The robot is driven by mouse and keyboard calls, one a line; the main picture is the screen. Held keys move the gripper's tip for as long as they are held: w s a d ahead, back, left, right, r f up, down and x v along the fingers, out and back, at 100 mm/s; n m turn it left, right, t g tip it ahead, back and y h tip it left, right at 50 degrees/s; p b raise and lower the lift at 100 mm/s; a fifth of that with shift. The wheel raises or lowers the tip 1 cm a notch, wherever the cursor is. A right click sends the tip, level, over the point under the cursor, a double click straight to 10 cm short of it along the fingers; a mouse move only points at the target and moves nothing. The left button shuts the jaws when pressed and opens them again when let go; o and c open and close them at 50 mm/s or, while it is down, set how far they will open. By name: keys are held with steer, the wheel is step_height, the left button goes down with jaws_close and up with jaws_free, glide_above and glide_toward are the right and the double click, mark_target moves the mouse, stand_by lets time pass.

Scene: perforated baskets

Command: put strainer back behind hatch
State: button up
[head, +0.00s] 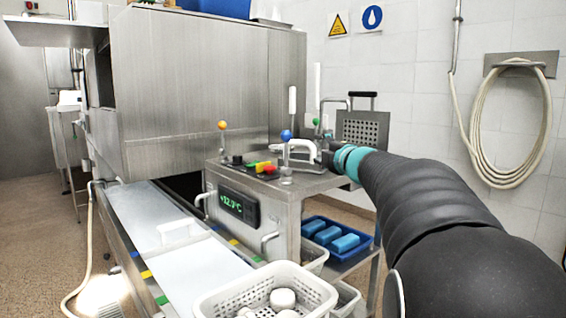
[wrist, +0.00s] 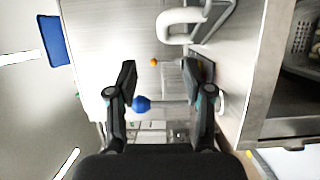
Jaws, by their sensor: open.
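A grey perforated piece with a black bar handle (head: 362,128), which looks like the strainer, stands upright behind the steel console, partly hidden by my arm. I cannot tell which part is the hatch; the large steel housing (head: 200,85) has a dark opening low down above the belt. My gripper (head: 312,150) is above the console beside a white loop handle (head: 296,150) and a lever with a blue ball (head: 286,135). In the wrist view my gripper (wrist: 160,78) is open and empty. The blue ball (wrist: 141,103) and the white loop handle (wrist: 182,24) show there.
The console (head: 262,200) carries red, yellow and green buttons and a display. An orange-ball lever (head: 222,126) stands at its left. A white perforated basket (head: 265,292) is in front. A blue tray (head: 335,246) with blue blocks sits below. A hose (head: 510,125) hangs at right.

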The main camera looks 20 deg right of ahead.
mark_target(299, 143)
steer(key=w, duration=0.8)
steer(key=shift+w+a, duration=0.2)
steer(key=shift+w, duration=0.15)
steer(key=shift+w+a+f, duration=0.1)
steer(key=shift+w+f, duration=0.05)
steer(key=shift+w, duration=1.1)
steer(key=shift+w+f, duration=0.15)
steer(key=shift+w, duration=1.1)
jaws_close()
